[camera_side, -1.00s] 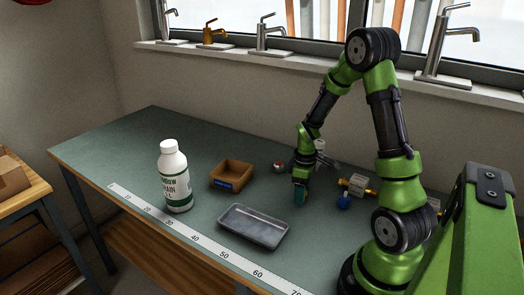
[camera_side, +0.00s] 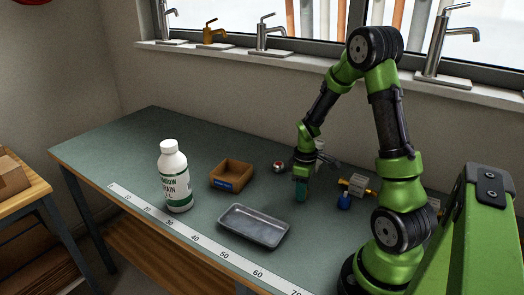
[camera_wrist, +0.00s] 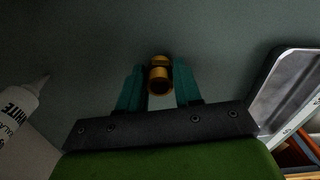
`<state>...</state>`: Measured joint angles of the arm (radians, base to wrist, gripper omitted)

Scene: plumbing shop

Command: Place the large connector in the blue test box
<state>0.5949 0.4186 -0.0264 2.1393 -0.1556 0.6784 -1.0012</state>
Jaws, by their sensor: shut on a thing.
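My gripper (camera_wrist: 160,92) has teal fingers and is shut on a brass connector (camera_wrist: 160,76), whose ringed end shows between the fingertips in the wrist view. In the side view my gripper (camera_side: 301,195) points down just over the bench, right of the small brown box; the connector cannot be made out there. The brown open-topped box (camera_side: 232,172) has a blue label on its front and looks empty. It is the only box with blue on it that I see on the bench.
A grey metal tray (camera_side: 254,226) lies in front of the gripper. A white bottle (camera_side: 174,178) stands left. A red-and-white item (camera_side: 278,167) is behind, and a white tube (camera_wrist: 14,116) lies nearby. A brass-ended fitting (camera_side: 357,186) and blue item (camera_side: 344,201) are right.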

